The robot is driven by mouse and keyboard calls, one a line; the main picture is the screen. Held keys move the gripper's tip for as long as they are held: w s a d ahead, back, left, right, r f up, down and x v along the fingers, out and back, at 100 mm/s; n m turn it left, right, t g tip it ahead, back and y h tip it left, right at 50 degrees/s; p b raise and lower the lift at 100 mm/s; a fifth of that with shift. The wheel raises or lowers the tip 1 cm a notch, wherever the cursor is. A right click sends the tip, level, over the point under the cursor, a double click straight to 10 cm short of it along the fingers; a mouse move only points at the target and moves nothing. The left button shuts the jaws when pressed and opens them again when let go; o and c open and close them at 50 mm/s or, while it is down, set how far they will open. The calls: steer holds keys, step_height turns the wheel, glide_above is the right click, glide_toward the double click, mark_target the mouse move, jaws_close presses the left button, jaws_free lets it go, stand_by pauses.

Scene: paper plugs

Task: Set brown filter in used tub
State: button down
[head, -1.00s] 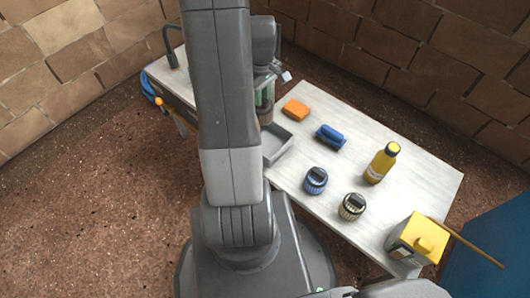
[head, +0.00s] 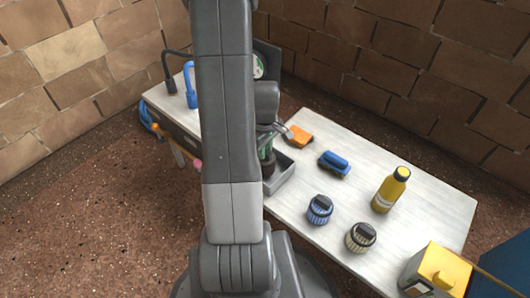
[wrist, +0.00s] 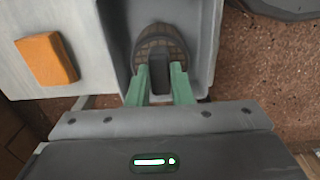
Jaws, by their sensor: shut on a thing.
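The brown filter (wrist: 148,44), a ribbed round cup with a black grip tab, is held in my gripper (wrist: 160,78). Its green fingers are shut on the tab. In the head view, my gripper (head: 266,148) shows partly behind my arm, with the dark filter (head: 268,164) below it. The grey tub (head: 284,183) stands at the table's left end, and its wall (wrist: 117,38) also shows in the wrist view. The filter is over or within the tub's opening; I cannot tell whether it touches the floor. My arm hides the tub's left part.
An orange block (head: 299,136) lies beside the tub. A blue object (head: 334,164), a blue filter (head: 320,209), a beige filter (head: 361,237), a yellow bottle (head: 390,190) and a yellow-topped box (head: 437,270) occupy the pale table (head: 435,215). A blue padlock-like object (head: 190,85) stands at the back left.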

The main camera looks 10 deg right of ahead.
steer(key=shift+f, duration=0.2)
steer(key=c, duration=1.3)
jaws_free()
steer(key=shift+f, duration=0.15)
step_height(320, 180, up, 12)
steer(key=p, duration=0.4)
steer(key=shift+r, duration=0.2)
